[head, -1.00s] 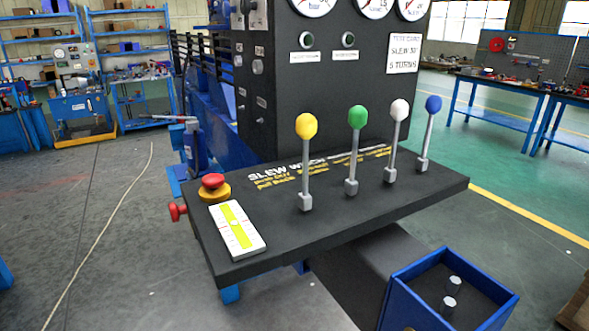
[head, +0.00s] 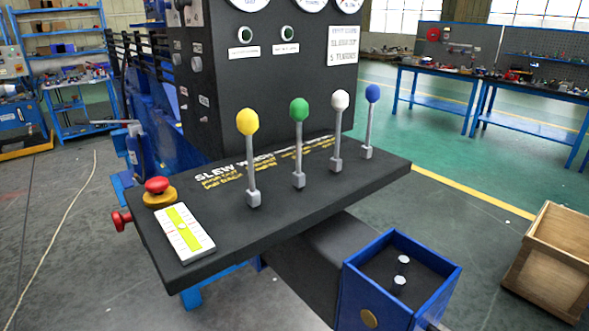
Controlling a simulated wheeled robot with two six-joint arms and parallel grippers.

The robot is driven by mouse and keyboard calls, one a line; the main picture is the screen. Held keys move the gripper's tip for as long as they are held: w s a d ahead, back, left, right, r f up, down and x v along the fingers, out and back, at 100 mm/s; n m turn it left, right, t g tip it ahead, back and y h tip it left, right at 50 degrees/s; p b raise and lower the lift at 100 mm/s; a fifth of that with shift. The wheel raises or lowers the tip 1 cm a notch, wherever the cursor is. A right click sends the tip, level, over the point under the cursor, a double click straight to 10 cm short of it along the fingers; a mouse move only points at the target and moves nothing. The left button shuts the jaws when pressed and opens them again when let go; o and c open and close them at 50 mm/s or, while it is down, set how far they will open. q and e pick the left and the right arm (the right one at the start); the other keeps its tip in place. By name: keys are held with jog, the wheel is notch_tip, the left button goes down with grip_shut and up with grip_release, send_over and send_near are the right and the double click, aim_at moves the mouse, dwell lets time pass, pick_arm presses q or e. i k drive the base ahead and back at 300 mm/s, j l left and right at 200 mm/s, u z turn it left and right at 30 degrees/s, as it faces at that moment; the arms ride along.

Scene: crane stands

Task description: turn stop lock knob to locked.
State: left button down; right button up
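A red knob (head: 121,220) sticks out from the left edge of the black console shelf (head: 330,190). A red mushroom button (head: 157,185) on a yellow base stands on the shelf's left corner, close to that knob. No readable lock marking shows beside either one, so I cannot tell the knob's setting. Neither of my grippers is in view.
Yellow (head: 248,122), green (head: 299,110), white (head: 340,100) and blue (head: 372,93) levers stand on the shelf. A white-and-yellow level plate (head: 199,240) lies near the button. A blue pedal box (head: 360,292) and wooden crate (head: 555,250) stand at right.

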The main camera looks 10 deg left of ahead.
aim_at(120, 221)
jog(key=u, duration=1.35)
